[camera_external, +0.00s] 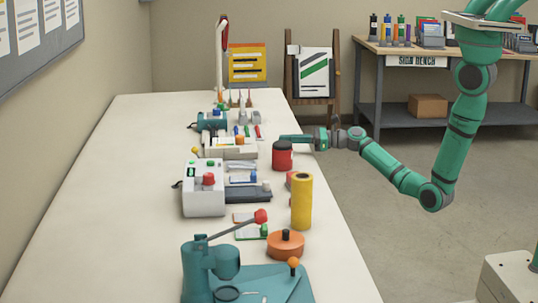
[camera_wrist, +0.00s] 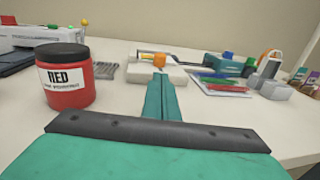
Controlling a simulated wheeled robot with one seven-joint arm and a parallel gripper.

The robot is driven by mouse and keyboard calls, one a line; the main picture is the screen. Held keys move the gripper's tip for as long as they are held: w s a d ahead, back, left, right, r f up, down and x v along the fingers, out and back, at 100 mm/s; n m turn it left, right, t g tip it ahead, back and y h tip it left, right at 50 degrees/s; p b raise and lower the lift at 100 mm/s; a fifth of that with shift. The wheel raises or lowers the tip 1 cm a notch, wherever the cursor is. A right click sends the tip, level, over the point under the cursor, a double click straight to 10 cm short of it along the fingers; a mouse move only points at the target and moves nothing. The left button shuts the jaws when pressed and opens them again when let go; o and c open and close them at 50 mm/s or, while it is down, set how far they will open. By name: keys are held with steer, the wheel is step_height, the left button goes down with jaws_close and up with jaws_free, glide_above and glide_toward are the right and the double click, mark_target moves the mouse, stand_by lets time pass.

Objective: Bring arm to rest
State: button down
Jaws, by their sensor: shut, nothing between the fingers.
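My green arm reaches in from the right over the long white table (camera_external: 130,200) in the external view. My gripper (camera_external: 283,137) points left above the table, just behind a red jar with a black lid (camera_external: 282,157). In the wrist view my gripper (camera_wrist: 160,78) shows its fingers together with nothing between them. The red jar (camera_wrist: 67,88), labelled RED, stands to its left, apart from it. A white block-like device with an orange knob (camera_wrist: 157,68) lies ahead of the fingertips.
A yellow cylinder (camera_external: 301,201), an orange round piece (camera_external: 285,243), a white box with a red button (camera_external: 203,188) and a teal lever press (camera_external: 210,268) stand nearer on the table. A side bench (camera_external: 440,60) is at the back right. Floor (camera_external: 420,250) right of the table is clear.

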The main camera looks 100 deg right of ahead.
steer(key=shift+s+a, duration=0.1)
steer(key=shift+s, duration=0.55)
